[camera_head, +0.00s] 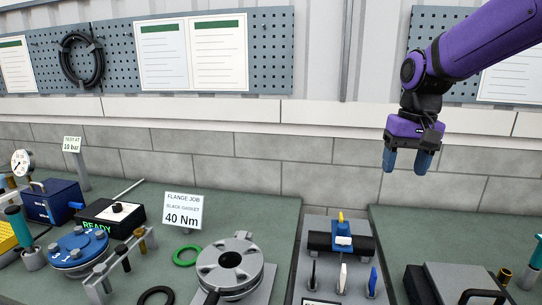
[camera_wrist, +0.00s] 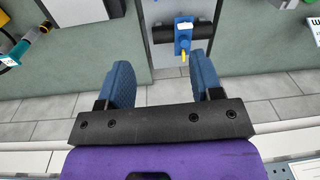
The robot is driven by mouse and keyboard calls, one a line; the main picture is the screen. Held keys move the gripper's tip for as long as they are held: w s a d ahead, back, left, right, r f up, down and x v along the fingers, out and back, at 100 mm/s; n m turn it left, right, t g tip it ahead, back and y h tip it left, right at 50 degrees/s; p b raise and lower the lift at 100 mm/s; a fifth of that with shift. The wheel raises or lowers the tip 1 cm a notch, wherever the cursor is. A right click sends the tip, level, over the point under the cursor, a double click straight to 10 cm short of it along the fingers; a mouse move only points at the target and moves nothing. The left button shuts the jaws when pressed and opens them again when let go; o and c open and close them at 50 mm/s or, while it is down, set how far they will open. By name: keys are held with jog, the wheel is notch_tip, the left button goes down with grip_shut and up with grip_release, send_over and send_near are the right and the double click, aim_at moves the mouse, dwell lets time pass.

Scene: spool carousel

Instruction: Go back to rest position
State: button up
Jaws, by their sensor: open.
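My gripper (camera_head: 407,159) hangs at the upper right of the head view, in front of the brick wall and above the workbench. Its two blue fingers point down and are apart, with nothing between them. The purple arm reaches in from the top right. The gripper touches nothing.
Below stands a grey panel (camera_head: 312,274) with a black cylinder and blue-yellow valve (camera_head: 342,232). A flange (camera_head: 229,265), green ring (camera_head: 187,255), "40 Nm" sign (camera_head: 183,208) and "READY" box (camera_head: 113,217) stand left. Air around the gripper is clear.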

jog(key=s+d+t, duration=0.1)
jog(key=s+t, duration=0.1)
jog(key=s, duration=0.8)
jog(key=s+d+r+n+t, duration=0.1)
jog(key=s+d+t, duration=0.1)
jog(key=s, duration=0.9)
jog(key=shift+s+d+t+h, duration=0.15)
jog(key=shift+t+h, duration=0.15)
jog(key=shift+t, duration=0.1)
jog(key=shift+c, duration=0.4)
